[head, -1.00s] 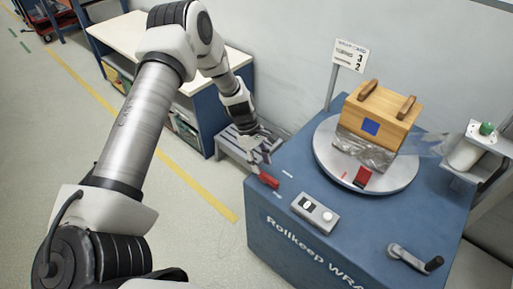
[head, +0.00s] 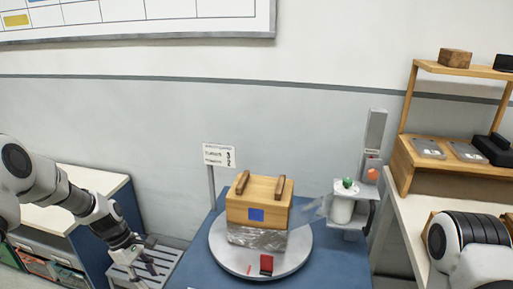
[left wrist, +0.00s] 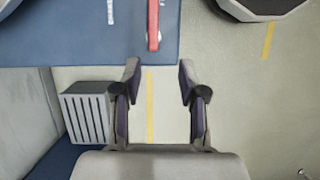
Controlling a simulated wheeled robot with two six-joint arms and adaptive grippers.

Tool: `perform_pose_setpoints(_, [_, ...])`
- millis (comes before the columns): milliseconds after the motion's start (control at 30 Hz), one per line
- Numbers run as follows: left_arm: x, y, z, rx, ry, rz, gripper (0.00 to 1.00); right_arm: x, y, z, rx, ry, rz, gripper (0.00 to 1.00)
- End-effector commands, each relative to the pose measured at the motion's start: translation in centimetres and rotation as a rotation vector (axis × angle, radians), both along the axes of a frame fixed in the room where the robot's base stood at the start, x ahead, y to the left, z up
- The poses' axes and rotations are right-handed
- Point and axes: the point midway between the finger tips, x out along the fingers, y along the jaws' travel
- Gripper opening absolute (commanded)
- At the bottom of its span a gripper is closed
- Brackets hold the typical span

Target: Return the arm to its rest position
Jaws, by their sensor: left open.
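My left arm enters the head view from the left. Its gripper (head: 147,266) hangs low beside the blue table, over or in front of a grey slatted stand. In the left wrist view the gripper (left wrist: 160,75) has its two fingers spread, with only floor and a yellow floor line between them. It holds nothing. A white and black part of my right arm (head: 470,243) shows at the right edge of the head view. My right gripper is out of view.
The blue table (head: 196,262) carries a round turntable (head: 225,254) with a wooden box (head: 240,210), partly wrapped in film. A film roll holder (head: 343,208) stands right of it. The slatted stand (left wrist: 87,112) is left of the gripper. A red bar (left wrist: 153,25) lies ahead on the table.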

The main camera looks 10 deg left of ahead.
Motion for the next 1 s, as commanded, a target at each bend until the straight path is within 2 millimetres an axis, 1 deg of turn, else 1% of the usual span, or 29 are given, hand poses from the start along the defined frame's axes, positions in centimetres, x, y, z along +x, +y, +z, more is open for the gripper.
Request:
perform_pose_setpoints(33, [-1.1, -1.0, -1.1, 0.017, 0.047, -0.033, 0.42, 0.0, 0.0, 0.6, 0.000, 0.000, 0.000, 0.41])
perform_pose_setpoints(67, [-2.1, -1.8, -2.0, 0.022, 0.081, -0.055, 0.42, 0.0, 0.0, 0.8, 0.000, 0.000, 0.000, 0.41])
perform_pose_setpoints(167, [-7.8, -5.5, -5.2, 0.037, 0.225, -0.151, 0.42, 0.0, 0.0, 1.4, 0.000, 0.000, 0.000, 0.41])
perform_pose_setpoints(200, [-10.7, -7.0, -6.8, 0.053, 0.267, -0.207, 0.42, 0.0, 0.0, 1.8, 0.000, 0.000, 0.000, 0.41])
perform_pose_setpoints(267, [-15.5, -9.1, -9.0, 0.077, 0.296, -0.326, 0.42, 0.0, 0.0, 2.2, 0.000, 0.000, 0.000, 0.41])
perform_pose_setpoints(300, [-18.9, -10.2, -10.2, 0.090, 0.295, -0.423, 0.42, 0.0, 0.0, 2.5, 0.000, 0.000, 0.000, 0.41])
perform_pose_setpoints(367, [-24.1, -11.6, -11.5, 0.103, 0.261, -0.605, 0.42, 0.0, 0.0, 2.9, 0.000, 0.000, 0.000, 0.41])
perform_pose_setpoints(400, [-27.2, -12.2, -11.9, 0.107, 0.216, -0.739, 0.42, 0.0, 0.0, 3.1, 0.000, 0.000, 0.000, 0.41])
perform_pose_setpoints(433, [-28.8, -12.5, -12.0, 0.111, 0.170, -0.833, 0.42, 0.0, 0.0, 3.2, 0.000, 0.000, 0.000, 0.41])
perform_pose_setpoints(500, [-30.9, -12.9, -11.7, 0.125, 0.043, -1.031, 0.42, 0.0, 0.0, 3.2, 0.000, 0.000, 0.000, 0.41])
perform_pose_setpoints(567, [-30.8, -13.0, -11.2, 0.152, -0.079, -1.164, 0.42, 0.0, 0.0, 3.0, 0.000, 0.000, 0.000, 0.41])
perform_pose_setpoints(633, [-29.6, -12.9, -10.9, 0.196, -0.204, -1.276, 0.42, 0.0, 0.0, 3.0, 0.000, 0.000, 0.000, 0.41])
perform_pose_setpoints(700, [-27.7, -12.9, -11.1, 0.246, -0.301, -1.357, 0.42, 0.0, 0.0, 3.0, 0.000, 0.000, 0.000, 0.41])
perform_pose_setpoints(733, [-27.1, -12.8, -11.1, 0.260, -0.326, -1.384, 0.42, 0.0, 0.0, 3.0, 0.000, 0.000, 0.000, 0.41])
perform_pose_setpoints(800, [-26.9, -12.8, -11.1, 0.263, -0.339, -1.416, 0.42, 0.0, 0.0, 3.0, 0.000, 0.000, 0.000, 0.41])
perform_pose_setpoints(1000, [-26.9, -12.8, -11.1, 0.262, -0.338, -1.416, 0.42, 0.0, 0.0, 3.0, 0.000, 0.000, 0.000, 0.41])
